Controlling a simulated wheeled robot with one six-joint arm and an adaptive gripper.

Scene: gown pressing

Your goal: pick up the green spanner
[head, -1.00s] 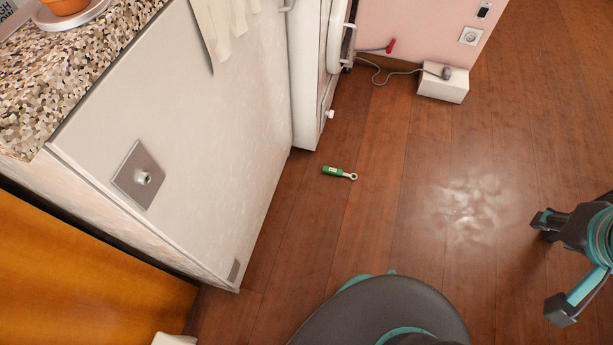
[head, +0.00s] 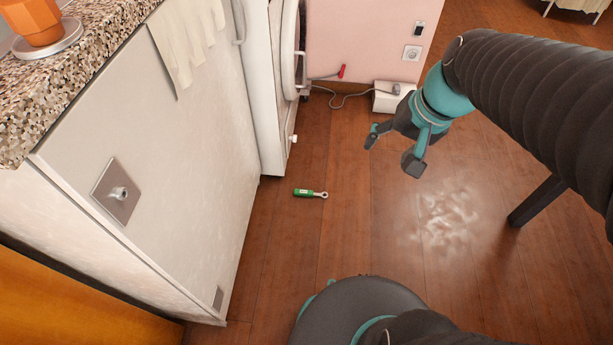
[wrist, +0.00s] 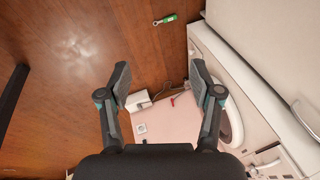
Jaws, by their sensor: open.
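The green spanner (head: 309,193) lies flat on the wooden floor in the head view, its green handle to the left and its metal ring end to the right. It also shows near the top of the wrist view (wrist: 166,19), beyond my fingertips. My gripper (head: 392,155) is open and empty, held in the air to the right of the spanner and apart from it. In the wrist view both fingers (wrist: 158,82) are spread wide with nothing between them.
A white cabinet (head: 160,150) with a speckled counter stands at the left. A white front-loading machine (head: 270,100) stands behind the spanner. A white box (head: 385,102) with a grey cable sits by the pink wall (head: 365,40). The floor around the spanner is clear.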

